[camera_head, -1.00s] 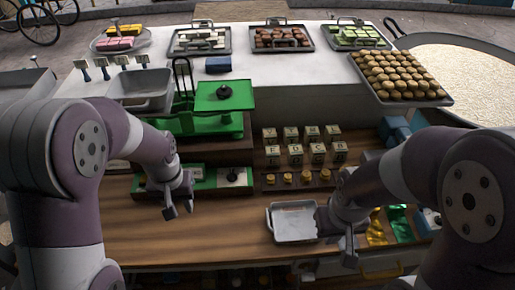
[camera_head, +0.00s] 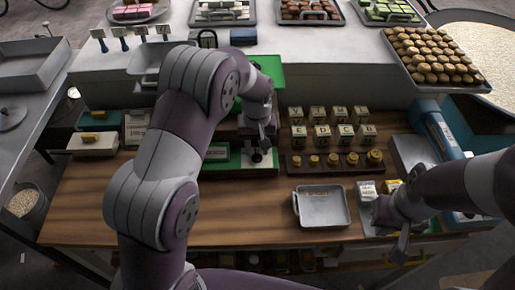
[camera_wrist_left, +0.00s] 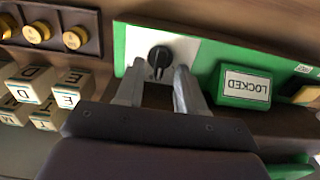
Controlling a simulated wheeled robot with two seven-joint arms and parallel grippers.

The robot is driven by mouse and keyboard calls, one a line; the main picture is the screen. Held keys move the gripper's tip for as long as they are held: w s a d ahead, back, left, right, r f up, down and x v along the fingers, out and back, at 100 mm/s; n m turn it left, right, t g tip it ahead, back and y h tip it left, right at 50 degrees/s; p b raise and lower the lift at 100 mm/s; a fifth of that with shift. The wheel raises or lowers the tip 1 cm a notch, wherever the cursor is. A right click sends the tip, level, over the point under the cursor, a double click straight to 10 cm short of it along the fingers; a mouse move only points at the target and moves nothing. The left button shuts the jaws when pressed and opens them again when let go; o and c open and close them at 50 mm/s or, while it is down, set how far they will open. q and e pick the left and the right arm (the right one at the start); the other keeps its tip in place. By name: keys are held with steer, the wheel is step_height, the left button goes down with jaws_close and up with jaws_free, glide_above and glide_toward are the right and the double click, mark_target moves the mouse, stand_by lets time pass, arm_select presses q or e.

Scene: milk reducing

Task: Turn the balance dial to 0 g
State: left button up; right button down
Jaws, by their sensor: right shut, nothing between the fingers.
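The balance is green, with its upper pan (camera_head: 268,68) partly hidden behind my left arm. Its front base carries a black dial knob (camera_head: 257,156) on a pale plate; the knob also shows in the left wrist view (camera_wrist_left: 159,57). A green block reading LOCKED (camera_wrist_left: 247,86) sits beside the dial. My left gripper (camera_head: 259,148) is at the dial, its fingers (camera_wrist_left: 160,67) apart with the knob seen between their tips. I cannot tell whether they touch it. The dial's reading is too small to make out. My right gripper (camera_head: 398,248) is shut and empty at the table's front right.
A metal tray (camera_head: 322,222) lies at the front middle. A rack of brass weights (camera_head: 333,161) and several lettered blocks (camera_head: 340,131) stand right of the dial. Trays of sweets line the back shelf. The wooden counter (camera_head: 85,210) is clear at the left front.

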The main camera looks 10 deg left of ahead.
arm_select(q)
steer(key=shift+s+f, duration=0.2)
steer(key=shift+f, duration=0.45)
steer(key=shift+c, duration=0.3)
steer(key=shift+w, duration=0.1)
jaws_close()
steer(key=n, duration=0.5)
steer(key=shift+n+p, duration=0.4)
steer(key=n, duration=0.5)
steer(key=shift+w+n, duration=0.1)
steer(key=shift+n, duration=0.6)
